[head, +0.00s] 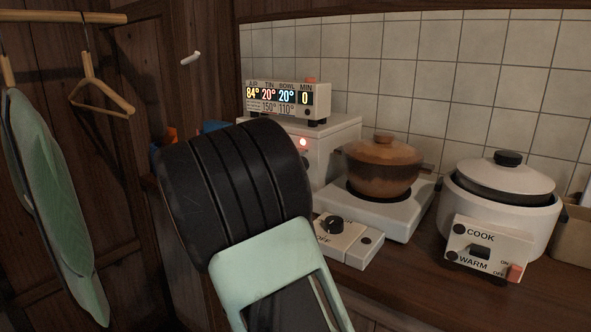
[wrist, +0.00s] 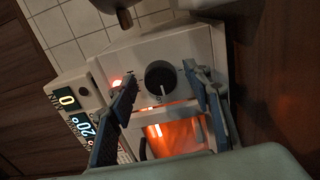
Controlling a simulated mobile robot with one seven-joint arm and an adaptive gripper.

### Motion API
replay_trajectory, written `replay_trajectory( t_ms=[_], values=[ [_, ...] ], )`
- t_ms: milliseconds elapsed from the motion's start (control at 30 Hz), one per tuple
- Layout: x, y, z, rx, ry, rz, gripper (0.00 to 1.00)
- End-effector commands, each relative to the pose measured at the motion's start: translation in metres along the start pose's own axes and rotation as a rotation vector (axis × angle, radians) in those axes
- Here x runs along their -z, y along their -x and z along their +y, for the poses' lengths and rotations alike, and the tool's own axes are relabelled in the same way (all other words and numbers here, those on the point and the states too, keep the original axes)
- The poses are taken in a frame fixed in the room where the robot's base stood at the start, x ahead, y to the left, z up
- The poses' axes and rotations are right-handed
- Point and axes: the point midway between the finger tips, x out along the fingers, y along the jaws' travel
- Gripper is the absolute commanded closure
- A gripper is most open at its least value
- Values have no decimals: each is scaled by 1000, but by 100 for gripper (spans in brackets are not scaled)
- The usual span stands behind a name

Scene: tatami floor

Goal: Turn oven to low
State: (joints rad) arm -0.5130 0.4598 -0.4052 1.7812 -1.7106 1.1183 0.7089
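The oven is a white box with a lit red lamp, partly hidden behind my arm in the head view (head: 338,133). The wrist view shows its front (wrist: 135,55), with a black round knob (wrist: 159,76) and a glowing orange window (wrist: 172,138) below it. In the head view my arm hides the gripper.
A display panel (head: 287,98) sits on the oven, reading 84°, 20°, 20° and 0. Hangers (head: 100,95) and green cloth (head: 50,200) hang left.

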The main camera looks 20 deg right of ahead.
Motion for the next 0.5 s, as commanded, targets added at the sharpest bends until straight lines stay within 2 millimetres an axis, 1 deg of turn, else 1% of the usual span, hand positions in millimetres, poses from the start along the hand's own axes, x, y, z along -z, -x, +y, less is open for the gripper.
replay_trajectory(
  t_ms=[267,367,500],
  values=[
    [0,3,0,0,0,1,54],
    [1,13,1,-1,-1,2,54],
    [1,40,0,1,-1,5,54]
  ],
)
